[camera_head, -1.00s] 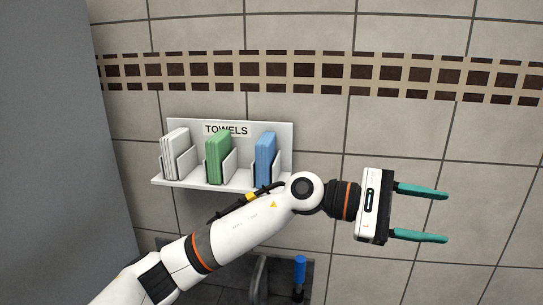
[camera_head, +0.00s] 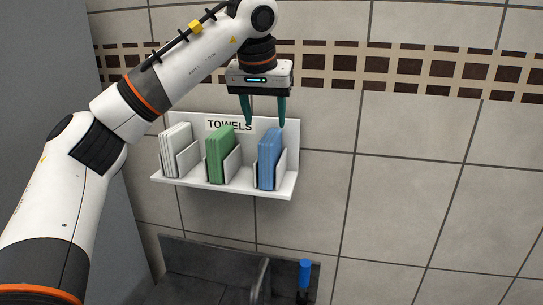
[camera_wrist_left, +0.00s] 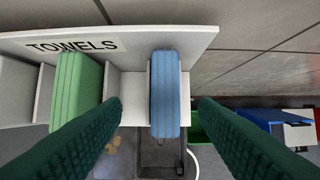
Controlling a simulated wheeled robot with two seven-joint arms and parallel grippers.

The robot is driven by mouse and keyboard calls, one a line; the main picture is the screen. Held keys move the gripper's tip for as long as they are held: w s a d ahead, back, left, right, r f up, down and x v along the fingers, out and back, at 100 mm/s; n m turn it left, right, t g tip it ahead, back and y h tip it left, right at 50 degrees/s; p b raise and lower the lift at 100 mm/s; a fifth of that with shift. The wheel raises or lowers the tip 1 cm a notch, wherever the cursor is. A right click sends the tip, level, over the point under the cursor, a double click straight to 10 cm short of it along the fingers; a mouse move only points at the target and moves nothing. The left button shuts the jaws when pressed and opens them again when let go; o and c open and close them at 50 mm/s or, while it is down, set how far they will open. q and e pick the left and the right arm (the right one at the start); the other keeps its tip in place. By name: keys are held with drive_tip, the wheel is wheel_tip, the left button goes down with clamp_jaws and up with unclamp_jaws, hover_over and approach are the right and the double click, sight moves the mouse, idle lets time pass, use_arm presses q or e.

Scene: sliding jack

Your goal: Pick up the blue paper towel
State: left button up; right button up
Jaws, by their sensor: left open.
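The blue paper towel stack (camera_head: 269,158) stands upright in the right slot of the white towel shelf (camera_head: 226,186), which is labelled TOWELS. My left gripper (camera_head: 264,122) points down just above the blue stack, with its two green fingers open and empty. In the left wrist view the blue towels (camera_wrist_left: 165,95) lie between the two spread fingers (camera_wrist_left: 160,110), with no contact visible. My right gripper is in neither view.
Green towels (camera_head: 220,154) stand in the middle slot and white towels (camera_head: 175,150) in the left slot. The tiled wall is directly behind. A dark sink (camera_head: 205,262) and a blue-handled object (camera_head: 305,273) are below. Space right of the shelf is clear.

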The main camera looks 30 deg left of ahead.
sight(270, 136)
use_arm(q)
drive_tip(key=shift+x, duration=1.1)
drive_tip(key=shift+w+f+p, duration=0.25)
drive_tip(key=shift+f+p, duration=0.25)
drive_tip(key=shift+p, duration=0.05)
drive_tip(key=p+x, duration=0.1)
drive_tip(key=x, duration=0.2)
drive_tip(key=shift+w+d+f+p, duration=0.15)
drive_tip(key=shift+d+f+p, duration=0.1)
drive_tip(key=shift+p, duration=0.1)
drive_tip(key=shift+w+a+f, duration=0.15)
drive_tip(key=shift+w+f, duration=0.05)
drive_tip(key=shift+f, duration=0.2)
drive_tip(key=shift+s, duration=0.1)
drive_tip(key=shift+f, duration=0.2)
